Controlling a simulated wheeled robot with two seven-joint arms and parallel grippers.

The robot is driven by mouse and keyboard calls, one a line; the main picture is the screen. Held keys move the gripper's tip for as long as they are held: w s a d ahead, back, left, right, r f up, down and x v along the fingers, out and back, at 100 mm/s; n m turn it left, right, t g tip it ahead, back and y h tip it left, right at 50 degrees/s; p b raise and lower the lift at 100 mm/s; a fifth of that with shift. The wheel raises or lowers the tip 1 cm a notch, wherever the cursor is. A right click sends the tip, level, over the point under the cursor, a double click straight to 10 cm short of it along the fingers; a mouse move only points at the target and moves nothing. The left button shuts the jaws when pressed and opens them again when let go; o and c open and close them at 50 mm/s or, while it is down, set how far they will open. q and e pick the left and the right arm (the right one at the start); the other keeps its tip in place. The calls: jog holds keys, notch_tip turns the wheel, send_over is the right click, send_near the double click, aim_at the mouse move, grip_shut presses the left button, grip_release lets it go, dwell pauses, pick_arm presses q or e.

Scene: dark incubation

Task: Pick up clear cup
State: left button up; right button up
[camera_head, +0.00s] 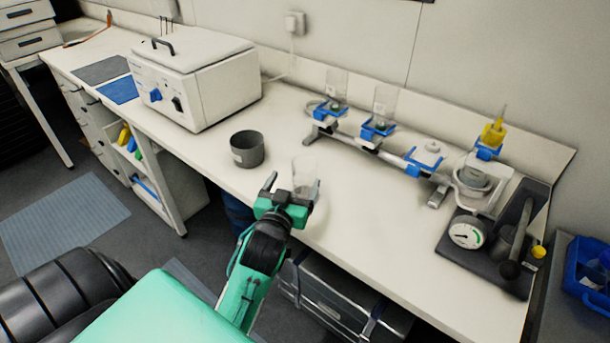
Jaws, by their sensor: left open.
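The clear cup (305,170) stands upright near the front edge of the white bench, and the bench shows through it. My left gripper (292,186) is open at the bench's front edge, right by the cup. One finger is left of the cup and the other overlaps its lower right side. The gripper hides part of the cup's base. I cannot tell whether the fingers touch it. My right gripper is out of view.
A grey cup (247,150) stands just left of the clear cup. A white box-shaped device (215,85) is farther left. A rail with blue holders (372,132) and clear vessels runs along the back. A dial device (467,232) stands at right. The front middle-right bench is clear.

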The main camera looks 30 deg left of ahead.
aim_at(308, 158)
pick_arm(q)
jog(key=x, duration=0.3)
jog(key=shift+w+a, duration=0.15)
jog(key=shift+w, duration=0.25)
jog(key=shift+w+r+p, duration=0.1)
jog(key=shift+w+p, duration=0.15)
jog(key=shift+p, duration=0.2)
jog(key=x, duration=0.2)
jog(key=p+x, duration=0.1)
jog(key=shift+w, duration=0.9)
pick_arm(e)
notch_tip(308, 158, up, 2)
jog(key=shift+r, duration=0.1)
pick_arm(q)
jog(key=c, duration=1.1)
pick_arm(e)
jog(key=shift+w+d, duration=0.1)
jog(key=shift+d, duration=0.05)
